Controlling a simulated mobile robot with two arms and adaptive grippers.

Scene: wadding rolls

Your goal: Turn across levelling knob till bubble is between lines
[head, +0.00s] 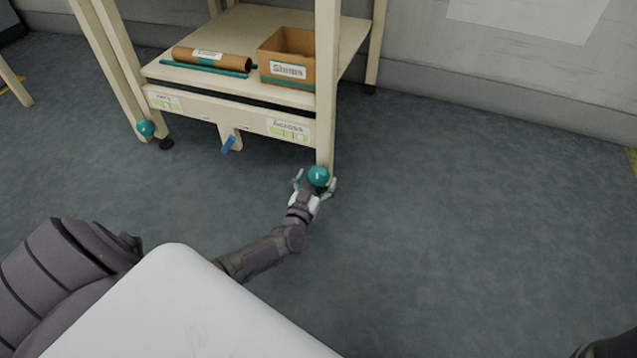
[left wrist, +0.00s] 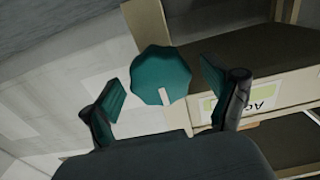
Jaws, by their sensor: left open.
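The across levelling knob (head: 318,176) is teal and round, low on the table's near right leg. It also shows in the left wrist view (left wrist: 160,75), with a pale mark on its face. My left gripper (head: 316,186) is open with its fingers on either side of the knob; in the left wrist view (left wrist: 160,98) a gap shows at each side. The label reading Across (head: 288,129) is on the front rail, with a yellow-green level vial whose bubble is too small to read. My right gripper is not in view.
A second teal knob (head: 146,128) is on the left leg, near another labelled vial (head: 165,102). A blue tab (head: 229,144) hangs under the rail. The shelf (head: 240,35) holds a brown roll (head: 211,59) and a cardboard box (head: 287,57). The floor to the right is clear.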

